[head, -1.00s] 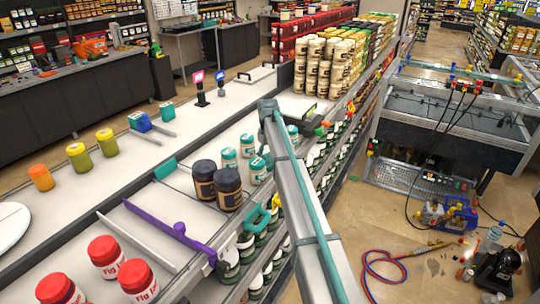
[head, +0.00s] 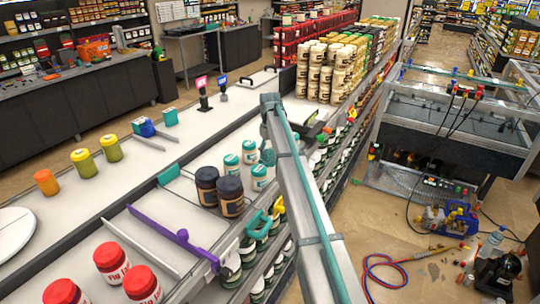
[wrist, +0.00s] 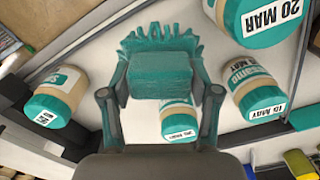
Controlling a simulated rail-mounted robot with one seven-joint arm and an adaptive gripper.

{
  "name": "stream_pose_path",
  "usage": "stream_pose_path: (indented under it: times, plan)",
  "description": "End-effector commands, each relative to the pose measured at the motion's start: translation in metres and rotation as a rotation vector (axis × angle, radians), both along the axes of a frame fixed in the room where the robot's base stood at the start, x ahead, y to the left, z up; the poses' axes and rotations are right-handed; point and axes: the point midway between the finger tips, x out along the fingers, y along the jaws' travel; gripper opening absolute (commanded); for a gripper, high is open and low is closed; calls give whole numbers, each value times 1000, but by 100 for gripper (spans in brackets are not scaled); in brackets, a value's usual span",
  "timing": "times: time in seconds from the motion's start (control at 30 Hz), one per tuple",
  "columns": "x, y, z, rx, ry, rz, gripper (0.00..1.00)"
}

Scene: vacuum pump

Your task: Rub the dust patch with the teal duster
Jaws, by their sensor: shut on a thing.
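The teal duster (wrist: 160,76) is in the wrist view, a block with a fringe of teal bristles along its far edge. My gripper (wrist: 160,95) is shut on it, with one dark finger on each side of the block. The duster is above the pale shelf, with a teal-lidded jar (wrist: 180,121) partly hidden below it. In the head view my arm hides most of the gripper, and a bit of teal (head: 268,155) shows left of the arm beside the jars. I cannot make out the dust patch in either view, nor whether the bristles touch the shelf.
Other teal-lidded jars stand left (wrist: 60,100) and right (wrist: 258,92) of the duster. Two dark jars (head: 230,196) and a purple divider (head: 175,238) are nearer. Stacked tan jars (head: 315,72) stand behind. Bare white shelf (head: 140,190) lies to the left.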

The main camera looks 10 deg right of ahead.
Motion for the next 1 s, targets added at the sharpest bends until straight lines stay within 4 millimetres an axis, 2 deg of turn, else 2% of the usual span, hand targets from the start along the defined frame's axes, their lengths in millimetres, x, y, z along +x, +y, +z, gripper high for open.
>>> stream_pose_path:
  times: [0.43, 0.8, 1.0]
  plan:
    - [0, 0, 6, 0, 0, 0, 21]
    - [0, 0, 33, 0, 0, 0, 21]
    - [0, 0, 34, 0, 1, 0, 21]
